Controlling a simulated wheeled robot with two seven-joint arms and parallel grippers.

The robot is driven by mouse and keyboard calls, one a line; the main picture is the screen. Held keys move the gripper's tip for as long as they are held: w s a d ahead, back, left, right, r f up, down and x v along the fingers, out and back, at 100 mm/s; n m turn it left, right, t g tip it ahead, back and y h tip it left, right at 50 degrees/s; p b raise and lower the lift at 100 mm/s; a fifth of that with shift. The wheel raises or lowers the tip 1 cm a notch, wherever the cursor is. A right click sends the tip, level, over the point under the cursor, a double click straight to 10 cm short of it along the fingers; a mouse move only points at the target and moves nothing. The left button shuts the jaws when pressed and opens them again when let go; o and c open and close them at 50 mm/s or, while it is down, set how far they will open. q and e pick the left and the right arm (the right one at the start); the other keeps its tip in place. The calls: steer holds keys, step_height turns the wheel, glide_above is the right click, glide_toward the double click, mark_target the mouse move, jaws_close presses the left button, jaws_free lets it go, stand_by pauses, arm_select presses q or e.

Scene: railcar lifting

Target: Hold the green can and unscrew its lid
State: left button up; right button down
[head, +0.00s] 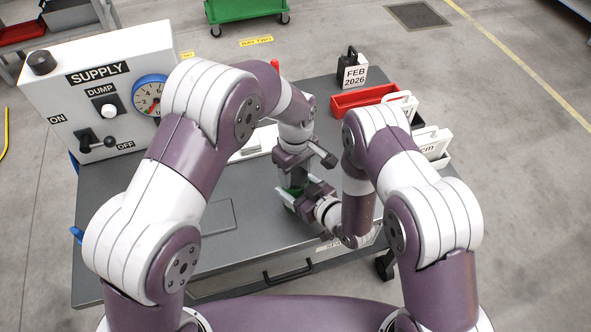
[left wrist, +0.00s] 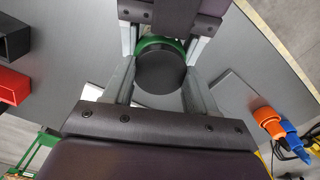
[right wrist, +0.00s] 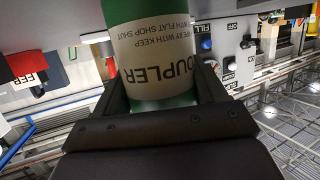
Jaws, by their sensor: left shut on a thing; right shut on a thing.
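My left gripper (left wrist: 161,76) is shut on the lid from above. In the head view my left gripper (head: 293,172) is over the can, and my grippers hide most of it. I cannot tell whether the lid is loosened.
The grey bench (head: 222,258) has bare room at its front left. A white SUPPLY panel (head: 75,92) with a gauge and switches stands at the left.

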arm_select(q)
steer(key=shift+r, duration=0.1)
steer(key=shift+r, duration=1)
